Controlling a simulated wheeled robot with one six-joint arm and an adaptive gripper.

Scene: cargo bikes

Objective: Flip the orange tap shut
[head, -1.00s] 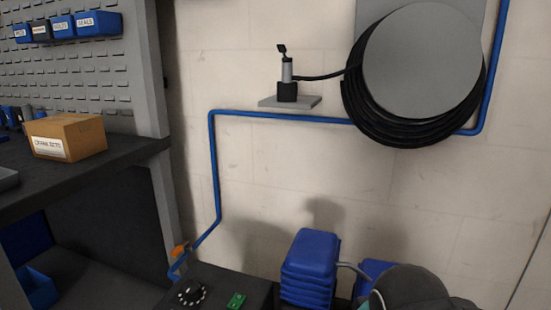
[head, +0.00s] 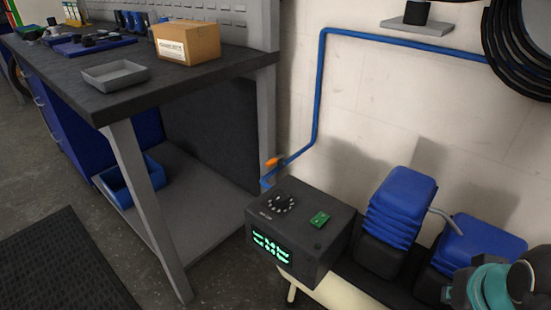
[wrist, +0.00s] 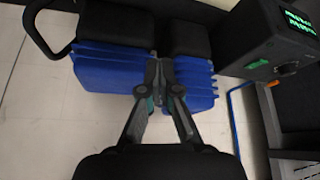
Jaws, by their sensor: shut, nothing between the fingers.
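The orange tap (head: 272,162) sits on the blue pipe (head: 318,100) low on the wall, just behind the dark box and beside the workbench leg. It looks small, and its exact handle angle is hard to tell. The tap also shows as a small orange patch (wrist: 273,83) at the right of the wrist view. My gripper (wrist: 160,62) is shut and empty, with the blue ribbed bundles beyond its tips, well to one side of the tap. In the head view only part of my arm shows, at the lower right.
A dark box with a green display (head: 300,228) stands in front of the tap. Blue ribbed bundles (head: 402,205) stand to its right. The workbench (head: 190,80) is left of the tap, with a cardboard box (head: 187,42) on top. Bare wall lies above the bundles.

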